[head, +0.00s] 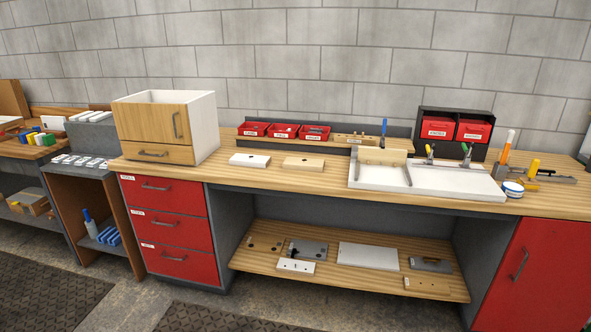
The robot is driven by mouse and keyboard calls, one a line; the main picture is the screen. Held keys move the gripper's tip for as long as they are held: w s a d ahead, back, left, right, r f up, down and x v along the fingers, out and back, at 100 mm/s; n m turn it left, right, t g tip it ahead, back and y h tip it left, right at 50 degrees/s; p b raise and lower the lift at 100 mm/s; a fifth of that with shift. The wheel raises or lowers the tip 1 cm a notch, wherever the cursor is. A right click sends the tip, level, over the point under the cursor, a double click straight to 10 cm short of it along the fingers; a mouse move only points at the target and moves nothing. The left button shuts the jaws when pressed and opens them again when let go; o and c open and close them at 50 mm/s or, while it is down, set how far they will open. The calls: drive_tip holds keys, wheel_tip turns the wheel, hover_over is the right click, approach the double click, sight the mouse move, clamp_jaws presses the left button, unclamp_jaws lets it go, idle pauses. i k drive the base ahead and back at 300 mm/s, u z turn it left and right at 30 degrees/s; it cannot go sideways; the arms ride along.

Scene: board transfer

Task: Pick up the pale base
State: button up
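It is unclear which piece is the pale base. A white block (249,160) with a small dark mark lies flat on the wooden bench top. Beside it on the right, apart from it, lies a light wooden block (304,164). On the lower shelf lie a white block with dark holes (296,266) and a larger flat white board (368,256). My gripper is not in view.
A white cabinet with wooden fronts (152,132) stands left on the bench top (325,181). Red bins (286,131) line the back. A white tray (440,183) with clamps sits right. Below are red drawers (165,220) and a red door (525,275).

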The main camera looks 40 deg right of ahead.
sight(290, 164)
drive_tip(key=z, duration=0.15)
drive_tip(key=i, duration=0.9)
